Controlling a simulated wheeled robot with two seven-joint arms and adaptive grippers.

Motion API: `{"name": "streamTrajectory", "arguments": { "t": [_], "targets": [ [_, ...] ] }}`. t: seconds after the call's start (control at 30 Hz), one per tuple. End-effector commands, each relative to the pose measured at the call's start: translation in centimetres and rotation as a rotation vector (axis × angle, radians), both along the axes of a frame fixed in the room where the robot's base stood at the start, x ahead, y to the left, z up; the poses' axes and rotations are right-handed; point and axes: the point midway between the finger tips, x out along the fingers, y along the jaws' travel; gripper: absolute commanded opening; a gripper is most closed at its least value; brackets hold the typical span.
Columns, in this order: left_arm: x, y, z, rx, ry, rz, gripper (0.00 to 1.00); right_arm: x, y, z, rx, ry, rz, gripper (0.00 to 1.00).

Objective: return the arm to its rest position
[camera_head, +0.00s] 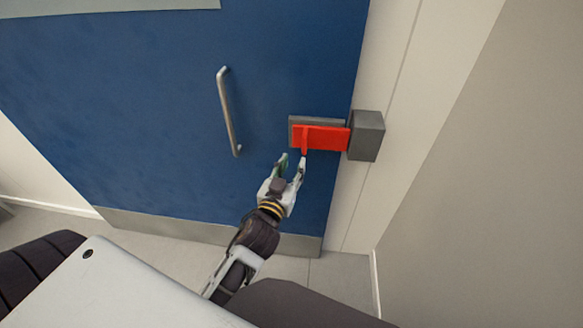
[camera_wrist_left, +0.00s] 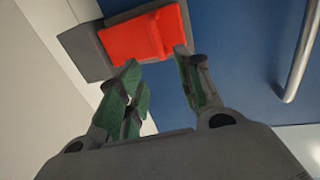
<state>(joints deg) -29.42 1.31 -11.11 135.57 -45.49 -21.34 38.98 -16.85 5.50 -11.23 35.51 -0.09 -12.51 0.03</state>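A red sliding latch (camera_head: 325,138) sits on a grey plate (camera_head: 299,121) on the blue door (camera_head: 160,110). Its right end meets a grey block (camera_head: 367,136) on the door frame. My left gripper (camera_head: 292,161) is open, just below the latch's red tab in the head view. In the left wrist view, the open fingers (camera_wrist_left: 157,62) point toward the red latch (camera_wrist_left: 138,38), with nothing held between them. I cannot tell whether a fingertip touches the tab. My right gripper is not in view.
A vertical metal door handle (camera_head: 229,112) is left of the latch; it also shows in the left wrist view (camera_wrist_left: 303,50). A grey wall (camera_head: 500,170) stands at the right. Bare floor (camera_head: 340,280) shows below the door.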

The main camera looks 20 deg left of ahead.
Motion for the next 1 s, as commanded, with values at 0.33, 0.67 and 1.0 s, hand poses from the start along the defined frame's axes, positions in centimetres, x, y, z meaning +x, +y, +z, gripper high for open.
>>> {"name": "streamTrajectory", "arguments": {
  "t": [0.33, 0.67, 1.0],
  "targets": [
    [0.0, 0.0, 0.0, 0.000, -0.001, 0.000, 0.35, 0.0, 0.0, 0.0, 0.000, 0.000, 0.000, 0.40],
    [0.2, -0.2, -0.9, 0.004, 0.014, -0.005, 0.35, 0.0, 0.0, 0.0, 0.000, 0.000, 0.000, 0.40],
    [1.2, -1.7, -10.8, 0.033, 0.169, -0.051, 0.35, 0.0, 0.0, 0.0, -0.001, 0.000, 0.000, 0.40]
  ]
}}
